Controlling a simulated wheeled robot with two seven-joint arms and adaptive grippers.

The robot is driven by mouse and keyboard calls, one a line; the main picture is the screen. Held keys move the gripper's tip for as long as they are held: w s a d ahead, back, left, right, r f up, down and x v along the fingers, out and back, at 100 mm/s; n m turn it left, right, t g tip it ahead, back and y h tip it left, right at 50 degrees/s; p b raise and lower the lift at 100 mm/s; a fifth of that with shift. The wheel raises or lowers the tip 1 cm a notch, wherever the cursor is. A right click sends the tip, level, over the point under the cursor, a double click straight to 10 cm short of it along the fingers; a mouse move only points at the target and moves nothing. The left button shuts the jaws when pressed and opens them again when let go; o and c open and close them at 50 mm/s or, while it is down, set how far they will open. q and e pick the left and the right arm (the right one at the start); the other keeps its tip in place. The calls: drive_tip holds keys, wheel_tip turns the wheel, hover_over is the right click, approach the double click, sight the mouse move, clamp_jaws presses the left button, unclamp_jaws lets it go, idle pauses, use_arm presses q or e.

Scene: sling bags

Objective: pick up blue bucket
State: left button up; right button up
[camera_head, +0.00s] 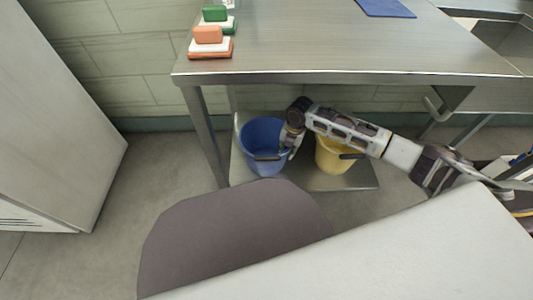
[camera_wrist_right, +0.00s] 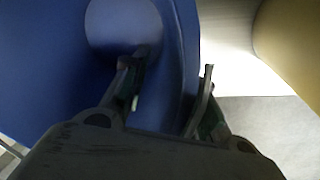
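The blue bucket (camera_head: 262,135) stands upright on the metal lower shelf under the table, with a dark handle grip (camera_head: 267,158) at its front. My right gripper (camera_head: 291,148) reaches in from the right and points down at the bucket's right rim. In the right wrist view, the blue bucket (camera_wrist_right: 45,65) fills the left side. My right gripper (camera_wrist_right: 174,78) is open there, one finger over the bucket's inside and the other outside, with the wall between them. Whether either finger touches the wall is unclear. My left gripper is not in view.
A yellow bucket (camera_head: 331,158) stands close on the right, below my right forearm. The metal table (camera_head: 350,45) hangs over both buckets, and its leg (camera_head: 204,130) is left of the blue one. The lower shelf (camera_head: 345,183) has some free room in front.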

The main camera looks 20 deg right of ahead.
drive_tip(key=shift+c, duration=0.4)
clamp_jaws()
idle(0.4)
